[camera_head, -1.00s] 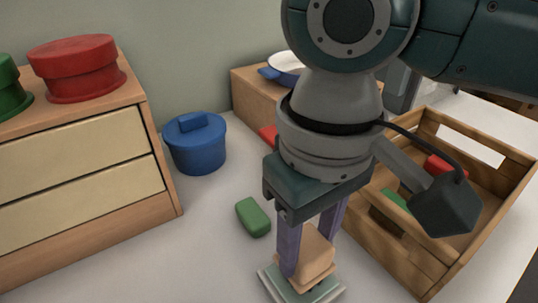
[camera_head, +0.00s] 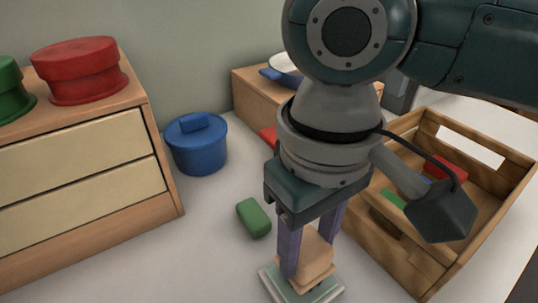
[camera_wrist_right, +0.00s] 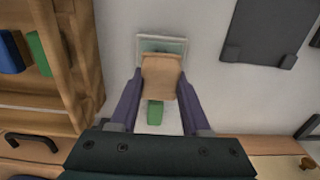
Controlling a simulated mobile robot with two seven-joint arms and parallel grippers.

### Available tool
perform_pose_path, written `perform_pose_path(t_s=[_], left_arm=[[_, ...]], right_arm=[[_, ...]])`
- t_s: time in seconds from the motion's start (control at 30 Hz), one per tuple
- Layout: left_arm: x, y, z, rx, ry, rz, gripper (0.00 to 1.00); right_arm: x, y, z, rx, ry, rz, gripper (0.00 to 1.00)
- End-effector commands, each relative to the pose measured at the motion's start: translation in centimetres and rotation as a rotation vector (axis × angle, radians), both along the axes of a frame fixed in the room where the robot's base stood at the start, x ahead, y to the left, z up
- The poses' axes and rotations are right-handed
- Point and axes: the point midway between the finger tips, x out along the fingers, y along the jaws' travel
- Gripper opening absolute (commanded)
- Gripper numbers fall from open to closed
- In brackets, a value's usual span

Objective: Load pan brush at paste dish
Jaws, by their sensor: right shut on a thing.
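My right gripper (camera_head: 306,262) points down and is shut on a light wooden block, the pan brush (camera_head: 317,262). The brush also shows between the purple fingers in the right wrist view (camera_wrist_right: 161,78). Its lower end is at the pale green square paste dish (camera_head: 273,285); I cannot tell whether its bristles touch the paste. The dish shows beyond the brush in the right wrist view (camera_wrist_right: 165,43), and the brush covers part of it. My left gripper is not in view.
A green block (camera_head: 253,217) lies left of the gripper. A blue lidded pot (camera_head: 197,145) stands behind it. A wooden crate (camera_head: 419,262) with coloured items is at right. A drawer cabinet (camera_head: 165,196) with a red round container (camera_head: 80,70) is at left.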

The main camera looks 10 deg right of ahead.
Motion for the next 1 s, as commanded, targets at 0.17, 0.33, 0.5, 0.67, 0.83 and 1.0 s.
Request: perform_pose_path(t_s=[0.17,0.33,0.5,0.67,0.83,1.0], left_arm=[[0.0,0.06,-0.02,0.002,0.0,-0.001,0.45],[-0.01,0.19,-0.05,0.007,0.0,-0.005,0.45],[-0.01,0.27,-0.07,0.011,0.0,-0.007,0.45],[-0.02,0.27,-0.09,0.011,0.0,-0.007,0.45],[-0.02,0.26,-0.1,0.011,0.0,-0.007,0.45],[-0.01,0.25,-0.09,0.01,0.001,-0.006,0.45]], right_arm=[[-0.01,0.03,-0.23,0.0,0.0,0.0,0.02],[-0.02,0.02,-0.44,0.001,0.001,0.0,0.02],[-0.02,0.03,-0.66,0.001,0.001,0.0,0.02],[-0.03,0.03,-0.85,0.001,0.001,0.0,0.02],[-0.01,0.03,-0.91,0.001,0.0,0.0,0.02],[-0.01,0.02,-0.92,0.0,0.0,0.0,0.02]])
